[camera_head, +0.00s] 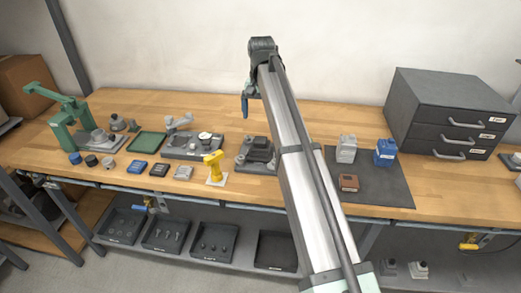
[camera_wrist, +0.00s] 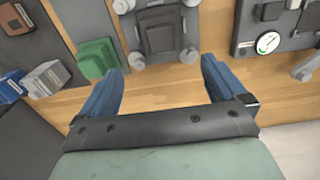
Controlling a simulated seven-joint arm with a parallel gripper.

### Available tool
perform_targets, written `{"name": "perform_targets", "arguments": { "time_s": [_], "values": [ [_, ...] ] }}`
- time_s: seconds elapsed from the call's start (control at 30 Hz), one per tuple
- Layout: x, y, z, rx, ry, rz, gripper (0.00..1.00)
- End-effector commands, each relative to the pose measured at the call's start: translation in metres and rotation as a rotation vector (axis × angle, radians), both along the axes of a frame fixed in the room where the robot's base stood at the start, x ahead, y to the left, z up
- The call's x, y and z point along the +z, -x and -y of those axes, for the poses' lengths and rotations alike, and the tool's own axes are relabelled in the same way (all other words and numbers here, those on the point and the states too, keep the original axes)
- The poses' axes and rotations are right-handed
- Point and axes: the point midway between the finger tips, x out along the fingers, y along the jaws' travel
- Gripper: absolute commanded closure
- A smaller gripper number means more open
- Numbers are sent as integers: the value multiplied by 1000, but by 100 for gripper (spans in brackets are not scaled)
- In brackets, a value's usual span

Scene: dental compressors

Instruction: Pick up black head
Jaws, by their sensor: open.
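Two small black parts lie on the left half of the bench in the head view: a round black cap (camera_head: 91,160) between a blue and a grey one, and a black block (camera_head: 159,170) between a blue and a grey block. I cannot tell for certain which is the black head. Neither is seen in the wrist view. My gripper (camera_head: 246,104), with blue fingers, is above the back of the bench, right of both parts. In the wrist view my gripper (camera_wrist: 162,68) is open, with nothing between its fingers.
A grey fixture (camera_head: 258,155) stands mid-bench, with a yellow tool (camera_head: 213,167) and gauge plate (camera_head: 192,147) left of it. A green block (camera_wrist: 97,58) is near the fixture. Right are a dark mat (camera_head: 385,187) and drawer cabinet (camera_head: 450,115); left is a green press (camera_head: 62,125).

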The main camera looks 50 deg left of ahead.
Motion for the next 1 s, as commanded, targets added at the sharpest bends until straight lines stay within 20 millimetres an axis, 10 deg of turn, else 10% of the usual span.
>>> {"name": "perform_targets", "arguments": {
  "time_s": [1.0],
  "values": [
    [-109,5,2,2,1,-1,2]
  ]
}}
